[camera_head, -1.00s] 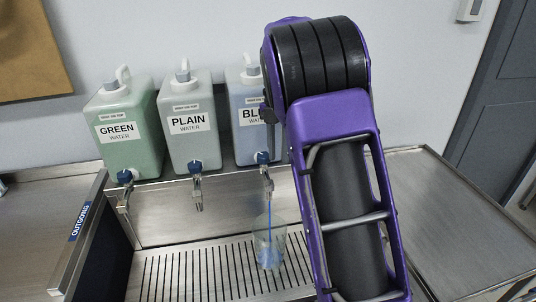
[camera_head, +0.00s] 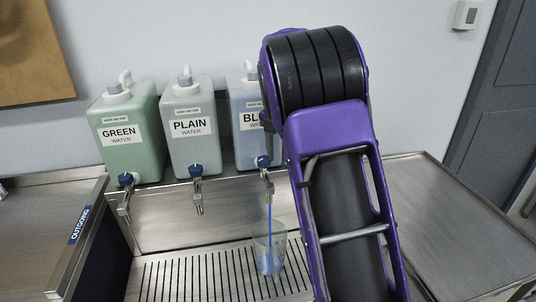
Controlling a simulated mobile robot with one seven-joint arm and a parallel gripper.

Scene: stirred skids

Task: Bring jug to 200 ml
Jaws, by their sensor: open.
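A clear jug (camera_head: 262,244) stands upright on the slotted drip tray (camera_head: 200,277) under the right-hand tap (camera_head: 265,172). A thin blue stream (camera_head: 270,215) runs from that tap into the jug. Blue water (camera_head: 269,266) shows low in the jug; its marks are too small to read. The tap belongs to the blue-tinted container (camera_head: 246,132), whose label is partly hidden by my arm. My gripper is not visible; my purple and black arm fills the right middle of the view.
A green water container (camera_head: 130,140) and a plain water container (camera_head: 190,125) stand to the left, with no stream under their taps. A dark-sided stand marked OUTGOING (camera_head: 80,225) is at the left. The steel counter (camera_head: 440,215) at the right is bare.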

